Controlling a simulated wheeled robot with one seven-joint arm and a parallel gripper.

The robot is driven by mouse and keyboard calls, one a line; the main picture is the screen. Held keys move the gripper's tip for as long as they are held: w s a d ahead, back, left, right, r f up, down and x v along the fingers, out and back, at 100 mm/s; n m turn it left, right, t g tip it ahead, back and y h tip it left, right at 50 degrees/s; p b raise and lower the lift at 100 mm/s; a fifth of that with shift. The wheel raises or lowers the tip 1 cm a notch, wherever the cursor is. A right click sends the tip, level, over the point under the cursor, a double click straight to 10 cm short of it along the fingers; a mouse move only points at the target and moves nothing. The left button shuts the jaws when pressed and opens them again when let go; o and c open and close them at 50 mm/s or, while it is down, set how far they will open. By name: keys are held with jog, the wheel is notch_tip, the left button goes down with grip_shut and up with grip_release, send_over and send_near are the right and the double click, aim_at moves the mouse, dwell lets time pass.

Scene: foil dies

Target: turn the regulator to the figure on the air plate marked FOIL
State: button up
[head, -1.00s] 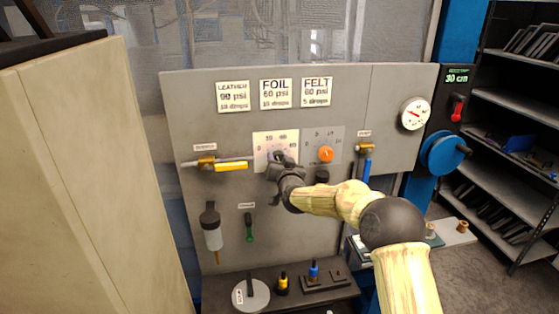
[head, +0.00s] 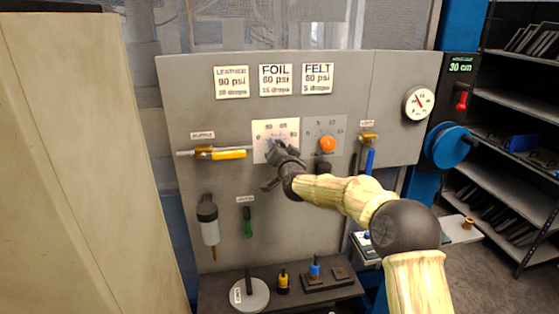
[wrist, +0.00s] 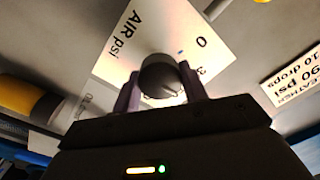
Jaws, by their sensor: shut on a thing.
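The air regulator's white dial plate (head: 262,129) is on the grey panel, below the printed plates. The plate marked FOIL (head: 278,80) appears to read 60 psi. My gripper (head: 279,150) is at the dial and hides its knob in the head view. In the wrist view my gripper (wrist: 161,88) has one finger on each side of the dark round regulator knob (wrist: 160,72) and is shut on it. The dial plate behind it (wrist: 122,42) shows "AIR psi" and a 0. The knob's pointer setting cannot be read clearly.
An orange knob (head: 327,144) on a second dial is close to the right of my gripper. A yellow-handled valve (head: 228,154) is left, a blue-handled one (head: 370,160) right. A round gauge (head: 418,103) is at the panel's right. A shelf with small parts (head: 210,290) is below.

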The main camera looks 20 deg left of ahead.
jog(key=m+b, duration=0.2)
jog(key=b, duration=0.1)
jog(key=shift+f+m, duration=0.3)
jog(key=shift+f, duration=0.05)
jog(key=shift+r+m+b, duration=0.2)
jog(key=shift+m+b, duration=0.9)
jog(key=shift+m, duration=0.1)
jog(key=o, duration=1)
jog(key=b+v, duration=0.8)
jog(key=v, duration=0.9)
jog(key=shift+s, duration=0.25)
